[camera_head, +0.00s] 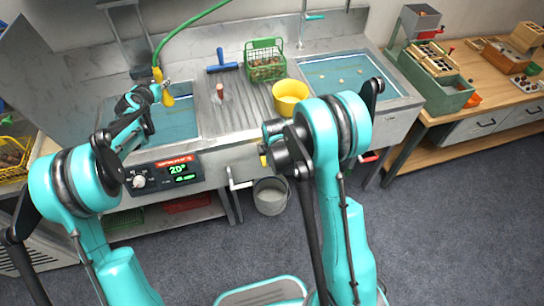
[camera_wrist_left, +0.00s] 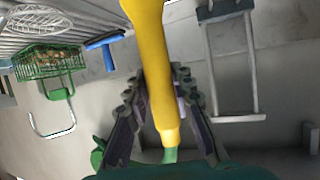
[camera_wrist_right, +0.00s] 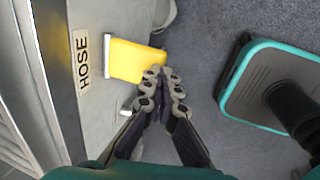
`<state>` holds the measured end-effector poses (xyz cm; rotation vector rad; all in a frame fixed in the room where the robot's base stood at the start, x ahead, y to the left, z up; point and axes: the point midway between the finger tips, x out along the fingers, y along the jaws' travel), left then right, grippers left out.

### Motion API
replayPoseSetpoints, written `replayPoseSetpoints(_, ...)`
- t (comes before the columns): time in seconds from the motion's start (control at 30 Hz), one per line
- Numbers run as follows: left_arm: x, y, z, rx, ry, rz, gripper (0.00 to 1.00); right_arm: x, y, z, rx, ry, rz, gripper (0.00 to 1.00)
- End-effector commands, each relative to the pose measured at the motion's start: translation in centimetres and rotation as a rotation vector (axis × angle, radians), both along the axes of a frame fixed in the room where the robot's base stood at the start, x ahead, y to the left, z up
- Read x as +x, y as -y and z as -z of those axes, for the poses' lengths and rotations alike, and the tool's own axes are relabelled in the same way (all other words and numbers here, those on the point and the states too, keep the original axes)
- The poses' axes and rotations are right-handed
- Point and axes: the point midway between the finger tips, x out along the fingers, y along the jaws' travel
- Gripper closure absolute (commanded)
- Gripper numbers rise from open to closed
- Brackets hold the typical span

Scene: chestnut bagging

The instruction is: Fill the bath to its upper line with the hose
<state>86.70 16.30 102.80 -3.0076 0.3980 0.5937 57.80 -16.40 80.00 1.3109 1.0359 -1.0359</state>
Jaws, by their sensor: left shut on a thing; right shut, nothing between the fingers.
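The bath (camera_head: 175,124) is the left sink and holds blue water; I cannot make out its upper line. The green hose (camera_head: 190,28) comes down from above to a yellow nozzle (camera_head: 168,98) over the bath. My left gripper (camera_head: 158,86) is shut on this nozzle, which also shows between its fingers in the left wrist view (camera_wrist_left: 150,35). My right gripper (camera_wrist_right: 165,76) is shut and empty, at the right end of a yellow lever (camera_wrist_right: 135,60) beside a HOSE label (camera_wrist_right: 82,58). I cannot tell whether they touch. My right arm largely hides this gripper in the head view.
A control panel (camera_head: 163,172) reads 20° on the bath's front. A ribbed drainboard holds a green basket (camera_head: 265,62) and a yellow bowl (camera_head: 290,97). A second sink (camera_head: 345,75) with water is at right. A grey bucket (camera_head: 270,196) stands on the floor below.

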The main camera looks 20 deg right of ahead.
Motion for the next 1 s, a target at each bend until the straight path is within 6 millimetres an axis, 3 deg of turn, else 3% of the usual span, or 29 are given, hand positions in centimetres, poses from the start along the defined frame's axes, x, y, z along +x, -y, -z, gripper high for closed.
replayPoseSetpoints(0.3,0.0,-0.1,0.0,0.000,0.000,-0.001,1.00,-2.8,0.0,-6.5,0.000,0.000,0.000,1.00)
replayPoseSetpoints(0.5,0.0,-0.1,0.0,0.000,0.000,-0.001,1.00,-3.9,0.0,-9.1,0.000,0.000,0.000,1.00)
replayPoseSetpoints(1.0,0.0,-0.1,0.0,0.000,0.000,-0.001,1.00,-4.3,0.0,-10.2,0.000,0.000,0.000,1.00)
